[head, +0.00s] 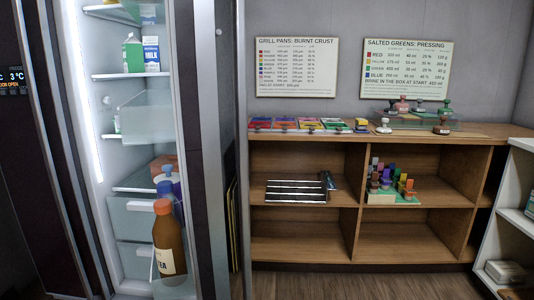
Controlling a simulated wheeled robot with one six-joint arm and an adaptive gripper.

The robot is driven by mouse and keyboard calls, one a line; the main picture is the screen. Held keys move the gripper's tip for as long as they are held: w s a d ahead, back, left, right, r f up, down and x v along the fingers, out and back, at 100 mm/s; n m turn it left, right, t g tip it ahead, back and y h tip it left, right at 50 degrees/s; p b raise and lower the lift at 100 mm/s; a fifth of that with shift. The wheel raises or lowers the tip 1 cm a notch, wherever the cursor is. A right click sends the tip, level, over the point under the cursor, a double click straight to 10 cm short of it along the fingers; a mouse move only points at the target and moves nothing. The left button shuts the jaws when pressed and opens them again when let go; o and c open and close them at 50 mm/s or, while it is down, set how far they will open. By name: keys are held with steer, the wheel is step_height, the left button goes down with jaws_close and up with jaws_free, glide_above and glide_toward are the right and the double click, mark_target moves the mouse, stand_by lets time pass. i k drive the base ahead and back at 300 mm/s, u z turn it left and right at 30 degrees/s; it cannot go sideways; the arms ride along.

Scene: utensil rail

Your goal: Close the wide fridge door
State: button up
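The fridge (98,130) stands open at the left, its lit white inside showing. A tall dark door (212,150) stands swung open at the right of the opening, seen nearly edge-on. I cannot tell how wide its opening angle is. A dark panel (14,150) at the far left carries a display (12,80) reading 3 °C and, partly cut off, "OOR OPEN". Milk cartons (151,54), a brown bottle (168,245) and a blue bottle (170,190) stand on shelves or bins in the opening. The door's handle cannot be made out. My gripper is not in view.
A wooden shelf unit (375,131) stands along the back wall right of the door, bearing coloured trays, stamps and a clear box. Two charts (297,67) (406,69) hang above. A white shelf (511,215) stands at the right edge. Bare wooden floor (370,285) shows in front.

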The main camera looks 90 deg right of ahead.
mark_target(194, 118)
steer(key=k, duration=1.45)
steer(key=z, duration=1)
steer(key=k, duration=0.6)
steer(key=z, duration=0.95)
steer(key=i, duration=0.5)
